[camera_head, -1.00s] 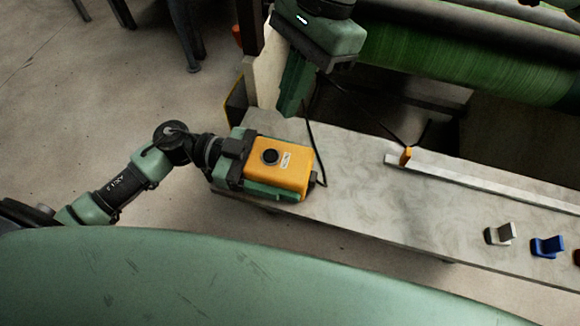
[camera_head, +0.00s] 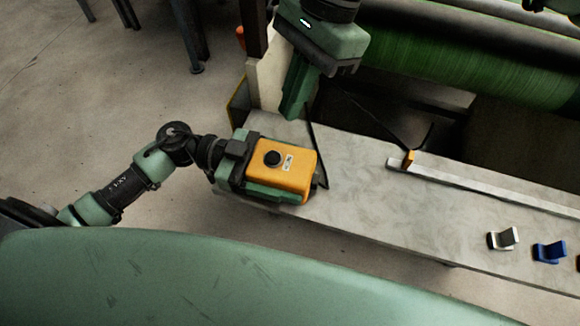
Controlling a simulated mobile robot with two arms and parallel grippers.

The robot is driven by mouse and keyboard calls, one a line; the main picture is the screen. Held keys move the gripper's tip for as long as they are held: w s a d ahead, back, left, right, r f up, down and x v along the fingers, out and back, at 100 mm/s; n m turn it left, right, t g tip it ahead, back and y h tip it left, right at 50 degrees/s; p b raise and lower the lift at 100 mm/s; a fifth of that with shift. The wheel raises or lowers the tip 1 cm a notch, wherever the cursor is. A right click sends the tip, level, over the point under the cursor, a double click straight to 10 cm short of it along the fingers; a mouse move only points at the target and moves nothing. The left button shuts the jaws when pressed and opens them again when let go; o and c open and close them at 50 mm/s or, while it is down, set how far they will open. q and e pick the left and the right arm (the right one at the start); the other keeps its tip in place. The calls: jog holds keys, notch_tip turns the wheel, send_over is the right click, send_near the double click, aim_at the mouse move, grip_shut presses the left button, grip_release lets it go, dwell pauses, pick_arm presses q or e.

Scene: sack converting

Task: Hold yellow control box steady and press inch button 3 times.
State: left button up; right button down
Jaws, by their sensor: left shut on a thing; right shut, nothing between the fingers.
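The yellow control box (camera_head: 296,180) lies at the left end of the grey bench, with a round black button (camera_head: 272,158) and a small pale label on its top face. My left gripper (camera_head: 276,194) reaches in from the left and is shut on the box, its green fingers along the box's sides. My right gripper (camera_head: 291,112) comes down from the top, its green fingers closed together. In the picture its tip is above and slightly right of the button, apart from the box. Its height over the bench is hard to tell.
The grey bench (camera_head: 370,205) extends right, carrying a pale rail (camera_head: 480,183) with an orange piece (camera_head: 408,159), a white rocker-like part (camera_head: 503,239) and a blue one (camera_head: 549,251). A black cable runs behind the box. A green roller (camera_head: 470,70) lies at the back.

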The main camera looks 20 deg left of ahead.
aim_at(279, 157)
jog(key=s+y, duration=0.1)
jog(key=y, duration=0.1)
jog(key=s+a+r+t+y, duration=0.1)
jog(key=y, duration=0.1)
jog(key=s+r+y, duration=0.1)
jog(key=y, duration=0.1)
jog(key=shift+a+n+t, duration=0.25)
jog(key=shift+n+t, duration=0.05)
jog(key=shift+t, duration=0.1)
jog(key=shift+f, duration=0.15)
jog(key=shift+f, duration=4.3)
jog(key=shift+f, duration=0.4)
